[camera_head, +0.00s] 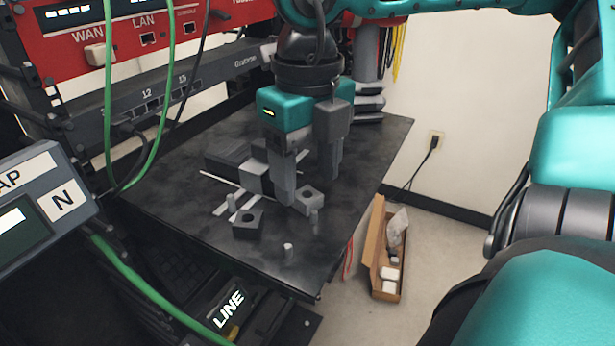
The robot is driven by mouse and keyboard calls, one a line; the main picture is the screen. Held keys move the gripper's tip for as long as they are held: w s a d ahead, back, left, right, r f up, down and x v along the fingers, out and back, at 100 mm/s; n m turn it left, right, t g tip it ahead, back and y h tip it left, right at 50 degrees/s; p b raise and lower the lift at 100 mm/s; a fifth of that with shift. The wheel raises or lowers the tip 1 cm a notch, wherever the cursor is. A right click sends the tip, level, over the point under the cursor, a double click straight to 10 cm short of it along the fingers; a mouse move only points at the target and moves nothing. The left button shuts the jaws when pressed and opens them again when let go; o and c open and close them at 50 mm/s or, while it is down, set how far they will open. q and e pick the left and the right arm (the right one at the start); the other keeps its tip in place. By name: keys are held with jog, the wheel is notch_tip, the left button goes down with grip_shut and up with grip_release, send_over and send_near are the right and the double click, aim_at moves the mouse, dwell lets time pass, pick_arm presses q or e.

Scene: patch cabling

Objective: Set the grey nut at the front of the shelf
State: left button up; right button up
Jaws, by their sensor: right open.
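The grey nut (309,203), a light block with a hole, sits on the black shelf (365,150) toward its right side. My right gripper (312,187) points down over the shelf, open and empty. Its nearer fingertip is just left of the grey nut and overlaps its edge in the picture; I cannot tell whether they touch. The farther fingertip is behind the nut. A darker nut (248,225) lies to the left, closer to the shelf's front. My left gripper is not in view.
Light strips and dark blocks (228,156) lie behind the dark nut. A rack with a red panel (120,38) and green cables (108,100) flanks the left. A cardboard box (375,240) is on the floor.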

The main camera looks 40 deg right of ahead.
notch_tip(320, 180, up, 10)
jog(key=p, duration=0.1)
dwell(0.7)
